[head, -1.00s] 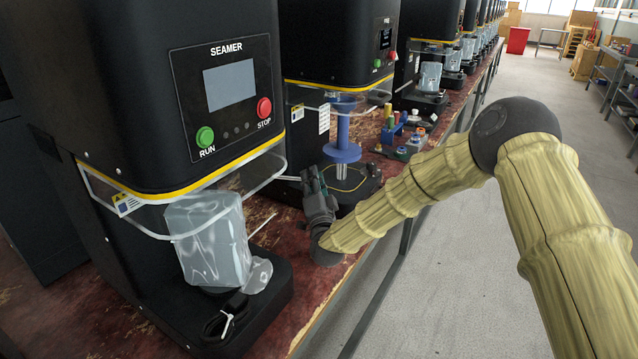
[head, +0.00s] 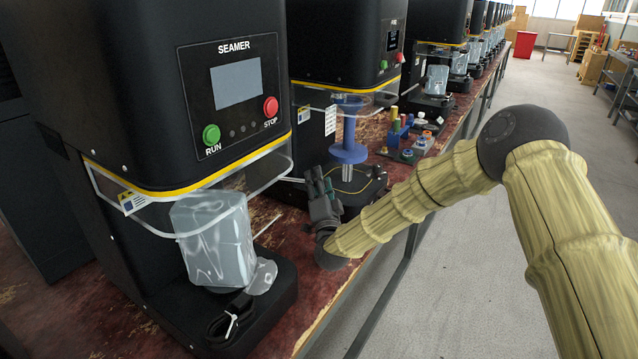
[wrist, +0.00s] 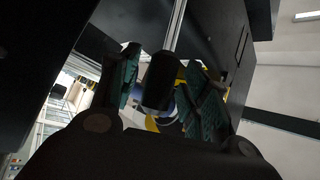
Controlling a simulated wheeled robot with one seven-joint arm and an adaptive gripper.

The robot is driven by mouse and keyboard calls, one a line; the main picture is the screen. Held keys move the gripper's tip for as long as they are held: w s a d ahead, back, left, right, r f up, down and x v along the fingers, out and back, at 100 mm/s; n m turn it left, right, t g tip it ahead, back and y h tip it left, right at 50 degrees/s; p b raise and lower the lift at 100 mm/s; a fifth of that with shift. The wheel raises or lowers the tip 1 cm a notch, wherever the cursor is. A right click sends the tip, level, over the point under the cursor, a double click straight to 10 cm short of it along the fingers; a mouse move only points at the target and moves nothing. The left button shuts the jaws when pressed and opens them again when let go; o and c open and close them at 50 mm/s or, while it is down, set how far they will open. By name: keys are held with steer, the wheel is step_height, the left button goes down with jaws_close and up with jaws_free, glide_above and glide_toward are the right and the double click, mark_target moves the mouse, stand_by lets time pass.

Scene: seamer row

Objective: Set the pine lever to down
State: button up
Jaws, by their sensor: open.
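The second machine (head: 345,40) in the row carries a partly readable label that begins with P. In the wrist view, a black cylindrical grip (wrist: 158,82) on a thin metal rod (wrist: 176,28) looks like the lever's handle. My gripper (head: 319,178) is at the front of the second machine, left of its blue spindle part (head: 348,152). In the wrist view, my gripper (wrist: 162,62) is open, with a green-padded finger on each side of the black grip. I cannot tell whether they touch it.
The nearer seamer (head: 150,90) stands at left, with a bagged canister (head: 214,240) on its black base. A clear guard (head: 275,172) juts from its front. A rack of coloured tools (head: 402,135) stands beyond my gripper. The aisle floor at right is clear.

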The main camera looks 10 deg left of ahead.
steer(key=v, duration=1.2)
steer(key=shift+c, duration=0.3)
